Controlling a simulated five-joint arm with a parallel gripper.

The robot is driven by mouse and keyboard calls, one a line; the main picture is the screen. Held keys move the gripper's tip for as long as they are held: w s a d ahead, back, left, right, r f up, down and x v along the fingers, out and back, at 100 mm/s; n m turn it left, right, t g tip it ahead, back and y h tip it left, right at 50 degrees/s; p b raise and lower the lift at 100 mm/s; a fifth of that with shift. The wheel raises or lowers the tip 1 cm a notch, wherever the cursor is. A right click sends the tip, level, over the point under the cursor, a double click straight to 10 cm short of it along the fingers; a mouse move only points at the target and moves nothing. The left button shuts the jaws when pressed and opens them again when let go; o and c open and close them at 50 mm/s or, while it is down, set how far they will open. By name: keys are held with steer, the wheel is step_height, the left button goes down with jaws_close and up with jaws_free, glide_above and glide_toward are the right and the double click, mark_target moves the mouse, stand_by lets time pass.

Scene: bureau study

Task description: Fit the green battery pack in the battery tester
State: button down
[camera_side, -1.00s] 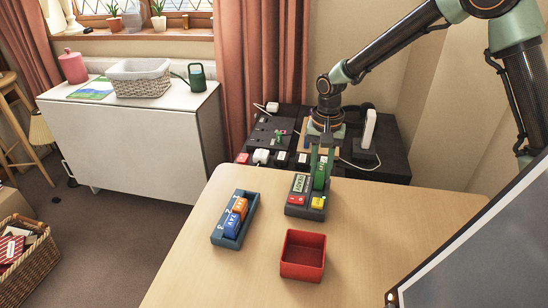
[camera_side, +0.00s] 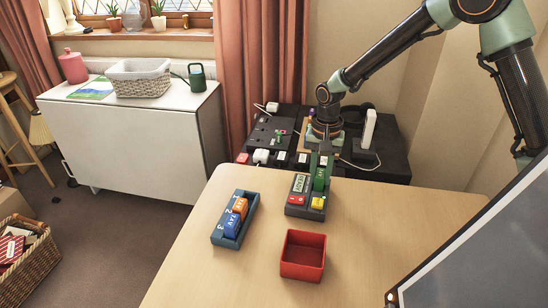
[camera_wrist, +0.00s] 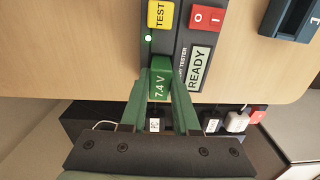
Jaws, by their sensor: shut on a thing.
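The battery tester (camera_side: 298,203) is a dark grey box near the table's back edge, with a red and a yellow button. In the wrist view the tester (camera_wrist: 173,45) shows a screen reading READY and a small lit green light beside the yellow TEST button. The green battery pack (camera_side: 319,181), marked 7.4 V in the wrist view (camera_wrist: 159,85), stands in the tester's slot behind the yellow button. My gripper (camera_side: 320,170) is shut on the pack, with green fingers along its two sides. The pack's lower end is hidden, so I cannot tell how deep it sits.
A blue tray (camera_side: 229,235) holding an orange and a blue pack is left of the tester. An empty red bin (camera_side: 303,255) stands in front. A black bench (camera_side: 390,160) with plugs and devices adjoins behind.

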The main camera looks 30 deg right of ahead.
mark_target(321, 173)
steer(key=shift+f, duration=0.3)
steer(key=c, duration=0.6)
jaws_free()
steer(key=shift+o, duration=0.4)
steer(key=shift+o, duration=0.9)
steer(key=shift+r, duration=3.55)
